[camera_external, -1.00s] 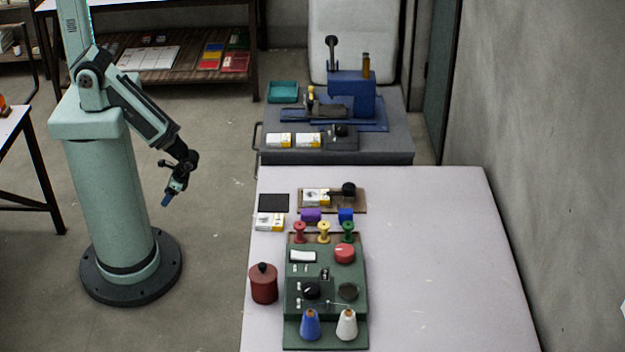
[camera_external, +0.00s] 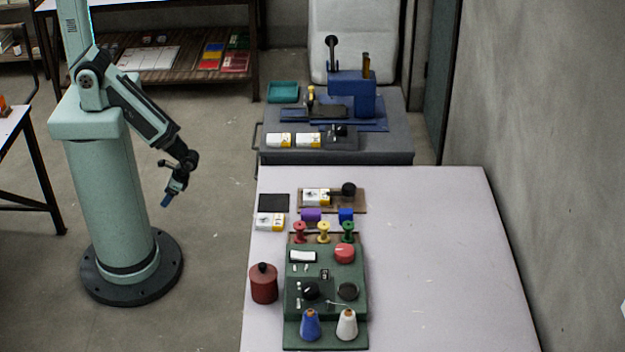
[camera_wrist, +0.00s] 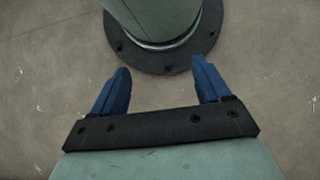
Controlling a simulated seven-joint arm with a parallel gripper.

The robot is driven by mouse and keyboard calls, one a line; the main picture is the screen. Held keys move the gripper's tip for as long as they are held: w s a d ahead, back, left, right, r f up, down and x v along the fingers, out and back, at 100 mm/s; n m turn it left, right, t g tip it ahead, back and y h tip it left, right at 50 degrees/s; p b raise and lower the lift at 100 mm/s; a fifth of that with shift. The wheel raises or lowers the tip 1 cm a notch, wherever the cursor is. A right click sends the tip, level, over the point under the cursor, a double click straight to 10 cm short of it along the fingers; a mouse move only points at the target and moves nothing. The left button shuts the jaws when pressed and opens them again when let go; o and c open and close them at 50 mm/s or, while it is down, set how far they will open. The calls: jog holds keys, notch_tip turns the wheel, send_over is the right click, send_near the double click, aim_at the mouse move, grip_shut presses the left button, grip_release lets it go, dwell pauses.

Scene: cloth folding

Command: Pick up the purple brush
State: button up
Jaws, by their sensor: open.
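A small purple block-like item (camera_external: 311,215), which may be the purple brush, lies on the pale table behind the spools; its bristles cannot be made out. A blue one of similar size (camera_external: 346,215) lies to its right. My gripper (camera_external: 167,200) hangs over the floor to the left of the table, well apart from the purple item. In the wrist view my gripper (camera_wrist: 161,88) shows two blue fingers spread apart with nothing between them. Below them are only the floor and my own base.
A green machine (camera_external: 325,285) with red, yellow and green spools stands on the pale table (camera_external: 440,260). A red canister (camera_external: 263,285) stands to its left. White-yellow boxes (camera_external: 268,222) and a dark square (camera_external: 273,203) lie near the purple item. The table's right side is clear.

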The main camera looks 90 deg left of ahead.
jog(key=shift+o, duration=1.2)
